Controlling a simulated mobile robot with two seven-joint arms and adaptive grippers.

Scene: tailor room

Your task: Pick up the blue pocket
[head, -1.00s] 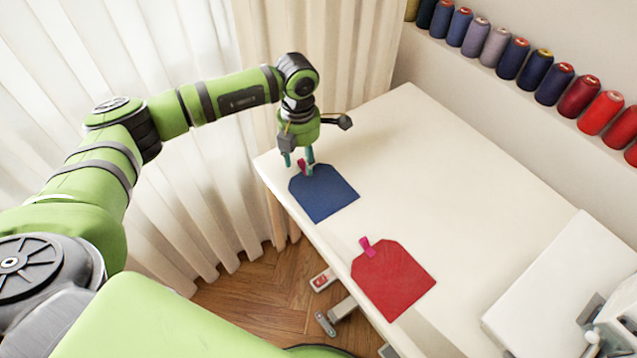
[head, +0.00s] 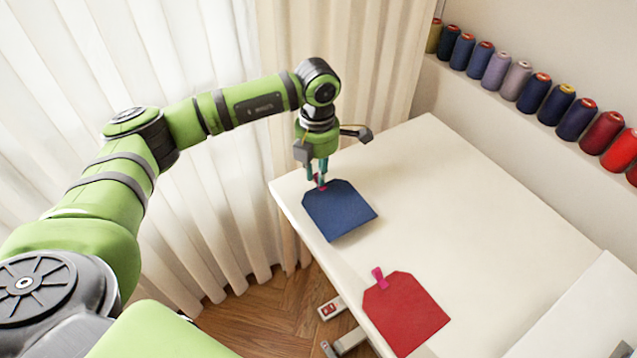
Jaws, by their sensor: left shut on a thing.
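The blue pocket (head: 340,210) is a flat dark blue piece near the far left corner of the white table (head: 470,220). A small pink tab (head: 322,186) shows at its upper left edge. My left gripper (head: 317,180) points down at that edge and is shut on the tab of the blue pocket, with its fingers partly covering the tab. Whether the pocket is clear of the tabletop is hard to tell. My right gripper is not in view.
A red pocket (head: 405,314) with a pink tab (head: 378,277) lies on the table nearer to me. A white panel (head: 585,310) is at the lower right. Thread spools (head: 535,92) line a shelf along the wall. Curtains (head: 190,150) hang at the left. The table's middle is clear.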

